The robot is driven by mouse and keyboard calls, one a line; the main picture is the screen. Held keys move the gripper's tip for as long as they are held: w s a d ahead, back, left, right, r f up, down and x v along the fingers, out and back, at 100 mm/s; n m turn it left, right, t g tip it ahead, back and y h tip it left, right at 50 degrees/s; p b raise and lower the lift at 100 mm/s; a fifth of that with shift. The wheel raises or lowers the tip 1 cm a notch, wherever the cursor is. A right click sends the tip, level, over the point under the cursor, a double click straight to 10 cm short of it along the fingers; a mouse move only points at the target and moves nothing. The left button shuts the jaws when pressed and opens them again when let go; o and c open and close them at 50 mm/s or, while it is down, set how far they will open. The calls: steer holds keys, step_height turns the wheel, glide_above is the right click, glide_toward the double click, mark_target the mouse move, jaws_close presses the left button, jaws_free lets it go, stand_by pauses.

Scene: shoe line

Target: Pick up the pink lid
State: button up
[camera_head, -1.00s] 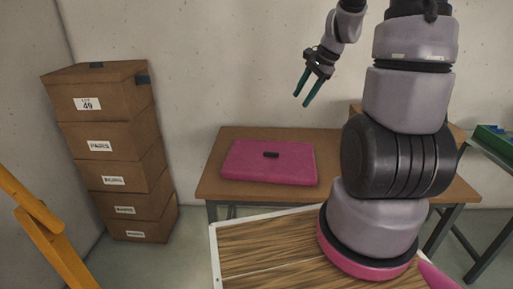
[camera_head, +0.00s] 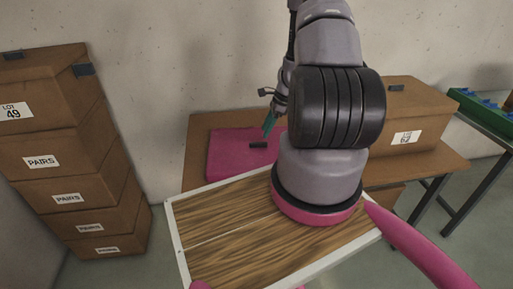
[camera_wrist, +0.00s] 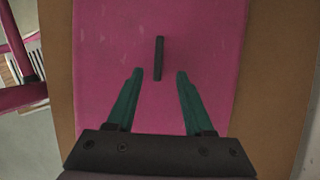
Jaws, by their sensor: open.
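The pink lid (camera_head: 232,155) lies flat on a brown table against the wall, partly hidden by my arm in the head view. It fills the middle of the wrist view (camera_wrist: 200,40). It has a narrow dark handle (camera_wrist: 159,58), which also shows in the head view (camera_head: 258,145). My gripper (camera_head: 269,124) is over the lid, with its green fingers pointing down. In the wrist view the gripper (camera_wrist: 157,74) is open and empty. The handle appears between and just beyond the fingertips, and its long side runs along the fingers' direction.
The brown table (camera_head: 198,142) holds a cardboard box (camera_head: 408,118) right of my arm. Several stacked boxes (camera_head: 75,160) stand at the left. Another table (camera_head: 482,133) with a green tray (camera_head: 478,104) is at the far right.

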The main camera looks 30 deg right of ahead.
mark_target(260, 140)
steer(key=shift+x, duration=3.1)
steer(key=shift+a, duration=0.15)
jaws_close()
